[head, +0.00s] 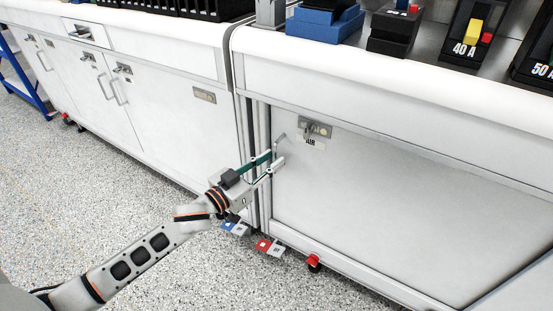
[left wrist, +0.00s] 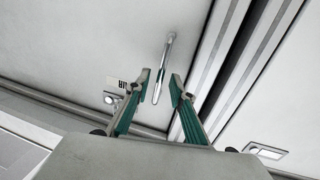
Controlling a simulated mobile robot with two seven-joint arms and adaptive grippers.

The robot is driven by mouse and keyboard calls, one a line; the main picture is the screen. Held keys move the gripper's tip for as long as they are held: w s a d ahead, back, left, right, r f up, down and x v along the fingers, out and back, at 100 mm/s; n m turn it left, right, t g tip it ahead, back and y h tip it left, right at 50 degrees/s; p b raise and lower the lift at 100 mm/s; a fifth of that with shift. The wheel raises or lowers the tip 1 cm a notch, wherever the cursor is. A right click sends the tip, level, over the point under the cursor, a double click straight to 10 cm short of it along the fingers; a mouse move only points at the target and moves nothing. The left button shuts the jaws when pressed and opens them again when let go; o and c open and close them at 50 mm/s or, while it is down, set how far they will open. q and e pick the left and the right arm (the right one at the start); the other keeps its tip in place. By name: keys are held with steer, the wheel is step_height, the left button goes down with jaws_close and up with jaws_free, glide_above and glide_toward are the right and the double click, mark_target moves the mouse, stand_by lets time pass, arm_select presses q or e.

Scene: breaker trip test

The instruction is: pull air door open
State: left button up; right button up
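The air door (head: 390,210) is a white cabinet panel in the right half of the head view, and it looks shut. A latch plate with a key-like knob (head: 314,129) and a small label that appears to read AIR (head: 313,142) sit near its upper left. Its metal bar handle (head: 279,146) is by the left edge. My left gripper (head: 275,160) is at this handle. In the left wrist view the fingers (left wrist: 161,82) are open, with the bar handle (left wrist: 164,65) between them. I cannot tell whether either finger touches it. My right gripper is not in view.
A neighbouring white cabinet (head: 170,100) with bar handles stands to the left. Breaker blocks (head: 470,35) stand on the counter. The speckled floor in front is clear.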

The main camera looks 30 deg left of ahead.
arm_select(q)
steer(key=shift+x, duration=1.1)
jaws_close()
steer(key=shift+d, duration=0.1)
